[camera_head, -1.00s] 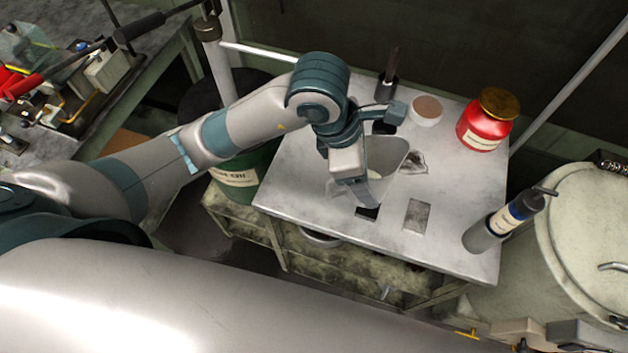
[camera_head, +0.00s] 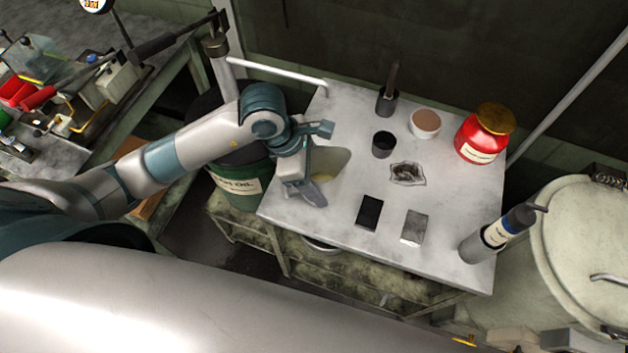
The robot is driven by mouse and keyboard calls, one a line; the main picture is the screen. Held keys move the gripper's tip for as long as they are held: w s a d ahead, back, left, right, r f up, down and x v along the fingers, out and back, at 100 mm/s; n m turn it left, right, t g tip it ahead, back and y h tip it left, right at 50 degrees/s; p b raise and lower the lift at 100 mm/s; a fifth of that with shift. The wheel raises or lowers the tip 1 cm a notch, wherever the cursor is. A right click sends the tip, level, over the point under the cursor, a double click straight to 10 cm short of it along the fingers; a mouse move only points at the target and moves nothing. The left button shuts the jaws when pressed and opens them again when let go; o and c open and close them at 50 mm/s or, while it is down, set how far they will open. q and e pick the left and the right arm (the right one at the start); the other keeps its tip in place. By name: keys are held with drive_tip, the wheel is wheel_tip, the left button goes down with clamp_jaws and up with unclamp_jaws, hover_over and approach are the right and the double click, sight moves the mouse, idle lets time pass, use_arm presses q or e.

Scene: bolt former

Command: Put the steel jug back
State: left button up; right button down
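The steel jug (camera_head: 332,160) is a smooth grey vessel above the left part of the grey worktable (camera_head: 335,222). My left gripper (camera_head: 312,188) is at the jug's near left side and appears shut on it. The gripper and wrist hide part of the jug. I cannot tell whether the jug's base touches the tabletop. My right gripper is not in view.
A dark cup (camera_head: 383,144), a brush-like tool (camera_head: 387,97), a white bowl (camera_head: 425,123), a red jar (camera_head: 480,138), a crumpled rag (camera_head: 408,173), a black pad (camera_head: 369,212), a grey pad (camera_head: 415,227) and a grey bottle (camera_head: 487,238) stand or lie on the table. A green drum (camera_head: 240,188) is at left.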

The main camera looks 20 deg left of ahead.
use_arm(q)
drive_tip(key=shift+w+a+f, duration=0.15)
drive_tip(key=shift+a+f, duration=0.2)
drive_tip(key=shift+a, duration=0.2)
drive_tip(key=shift+f+p, duration=0.8)
drive_tip(key=shift+f, duration=1.2)
drive_tip(key=shift+f, duration=0.15)
drive_tip(key=o, duration=1.3)
